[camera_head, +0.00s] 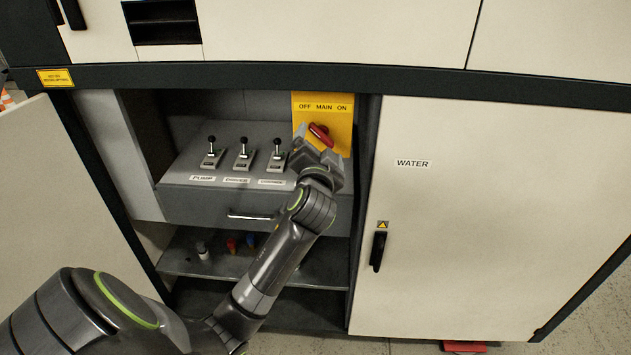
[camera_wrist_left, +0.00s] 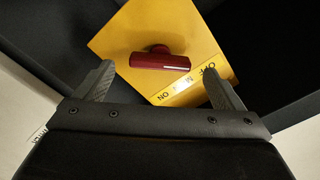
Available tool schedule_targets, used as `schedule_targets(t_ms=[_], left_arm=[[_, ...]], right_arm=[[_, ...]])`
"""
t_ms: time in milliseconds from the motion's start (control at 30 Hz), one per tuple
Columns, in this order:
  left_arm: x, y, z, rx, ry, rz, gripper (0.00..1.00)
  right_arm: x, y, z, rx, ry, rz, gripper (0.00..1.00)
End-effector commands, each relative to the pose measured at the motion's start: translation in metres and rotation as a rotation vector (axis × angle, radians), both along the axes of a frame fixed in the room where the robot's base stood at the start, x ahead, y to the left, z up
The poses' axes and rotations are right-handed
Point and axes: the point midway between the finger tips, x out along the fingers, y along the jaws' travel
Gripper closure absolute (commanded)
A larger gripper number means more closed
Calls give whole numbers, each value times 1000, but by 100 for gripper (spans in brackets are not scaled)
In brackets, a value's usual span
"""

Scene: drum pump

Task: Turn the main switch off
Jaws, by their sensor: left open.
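The main switch is a red handle (camera_head: 320,134) on a yellow plate (camera_head: 340,110) labelled OFF MAIN ON, at the right of the open cabinet bay. The handle is tilted in the head view, its upper end toward the left. In the left wrist view the red handle (camera_wrist_left: 160,61) stands in front of the yellow plate (camera_wrist_left: 135,30), beyond and between the fingertips. My left gripper (camera_wrist_left: 158,85) is open and empty, its fingers spread either side of the handle and apart from it. In the head view my left gripper (camera_head: 318,150) is just below the switch. My right gripper is not in view.
Three black-knobbed levers (camera_head: 243,154) stand on the grey console left of the switch. A drawer handle (camera_head: 250,215) and a shelf (camera_head: 190,264) with small items lie below. The WATER door (camera_head: 470,220) is closed at the right; another door (camera_head: 55,200) stands open at the left.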

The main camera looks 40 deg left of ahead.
Motion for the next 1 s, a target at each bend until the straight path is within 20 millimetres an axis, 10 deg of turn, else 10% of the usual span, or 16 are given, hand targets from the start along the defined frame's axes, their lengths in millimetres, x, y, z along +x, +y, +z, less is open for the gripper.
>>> schedule_targets(t_ms=[533,1000], left_arm=[[-90,-52,-3,-10,0,-1,10],[-116,-67,-1,-4,0,1,10]], right_arm=[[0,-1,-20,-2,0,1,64],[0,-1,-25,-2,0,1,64]])
